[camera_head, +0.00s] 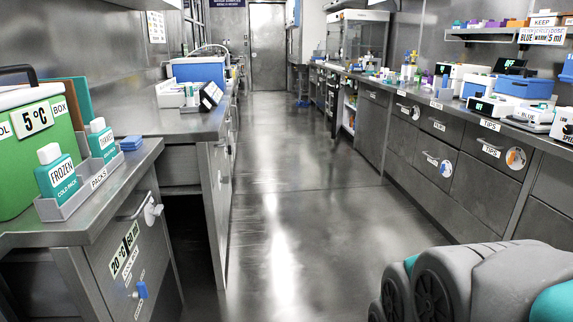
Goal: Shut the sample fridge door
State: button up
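A grey metal front (125,250) under the left counter carries a temperature label, a bar handle, a white round fitting and a blue latch-like piece. The label's small print is too small to read, so I cannot tell if this is the sample fridge door. Past it, a dark gap (190,235) shows beside another grey upright panel (216,205) with a handle, at the end of the farther left counter. I cannot tell whether that panel stands ajar. My gripper is not in view; only grey and teal rounded parts of my own body show at bottom right.
A green 5 °C box (38,150) and a tray (95,190) of teal cold packs stand on the near left counter. The aisle floor (300,200) is clear to the far door (268,48). Drawers (440,165) line the right side under a crowded bench.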

aim_at(336, 110)
jog(key=i, duration=4.25)
jog(key=i+z, duration=0.15)
jog(key=i, duration=0.4)
jog(key=i+j+z, duration=0.1)
jog(key=i, duration=0.4)
jog(key=i+j+z, duration=0.15)
jog(key=i, duration=0.4)
jog(key=i+j+z, duration=0.1)
jog(key=i, duration=0.4)
jog(key=i+j+z, duration=0.25)
jog(key=i+j, duration=0.15)
jog(key=i, duration=0.25)
jog(key=i+j+z, duration=0.3)
jog(key=i+j, duration=0.3)
